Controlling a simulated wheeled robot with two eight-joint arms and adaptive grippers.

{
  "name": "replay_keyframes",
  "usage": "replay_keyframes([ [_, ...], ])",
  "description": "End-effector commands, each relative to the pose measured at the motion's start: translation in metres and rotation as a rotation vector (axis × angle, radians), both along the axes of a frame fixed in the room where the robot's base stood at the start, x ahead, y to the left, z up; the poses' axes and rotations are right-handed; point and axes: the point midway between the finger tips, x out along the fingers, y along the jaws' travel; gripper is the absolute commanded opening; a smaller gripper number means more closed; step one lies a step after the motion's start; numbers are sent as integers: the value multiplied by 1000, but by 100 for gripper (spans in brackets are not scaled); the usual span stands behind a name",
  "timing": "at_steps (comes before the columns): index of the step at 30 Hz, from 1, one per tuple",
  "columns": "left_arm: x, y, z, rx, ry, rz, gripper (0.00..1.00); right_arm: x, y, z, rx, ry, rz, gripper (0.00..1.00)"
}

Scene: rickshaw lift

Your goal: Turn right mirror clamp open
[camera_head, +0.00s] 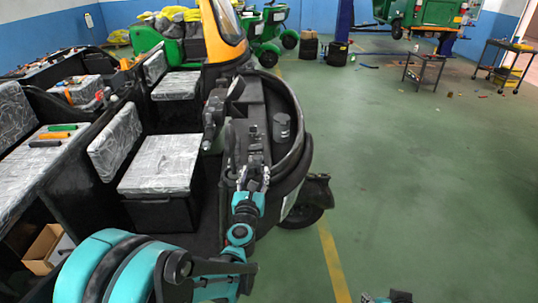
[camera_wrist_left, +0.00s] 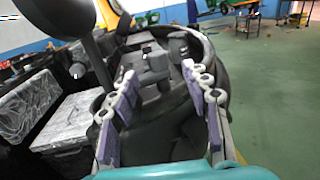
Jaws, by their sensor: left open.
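My left gripper (camera_head: 254,178) reaches over the dark front of a rickshaw. In the left wrist view, its two padded fingers (camera_wrist_left: 160,92) are apart with nothing held between them. Past the fingertips are grey blocky parts (camera_wrist_left: 152,66) on the dark front; I cannot tell which is the mirror clamp. A round dark mirror (camera_wrist_left: 58,16) on a stalk stands at the upper left of the wrist view, left of the fingers. A teal and dark piece, seemingly my right gripper (camera_head: 388,297), shows at the bottom edge of the head view, too cut off to read.
The rickshaw has plastic-wrapped seats (camera_head: 160,164) left of the gripper and a front wheel (camera_head: 302,214) below. Green rickshaws (camera_head: 268,35) and carts (camera_head: 424,66) stand farther back. The green floor (camera_head: 420,170) to the right is open.

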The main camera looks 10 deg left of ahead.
Motion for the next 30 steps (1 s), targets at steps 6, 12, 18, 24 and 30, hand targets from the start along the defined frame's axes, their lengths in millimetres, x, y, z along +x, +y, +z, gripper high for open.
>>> replay_keyframes([
  [6,25,4,-3,-10,0,5,47,0,0,-7,0,0,0,40],
  [12,58,8,-3,-8,0,3,47,0,0,-14,0,0,0,40],
  [18,75,10,-1,-7,0,2,47,0,0,-17,0,0,0,40],
  [24,77,10,-1,-7,0,2,47,0,0,-16,0,0,0,40],
  [30,77,10,-1,-7,0,2,16,0,0,-16,0,0,0,40],
])
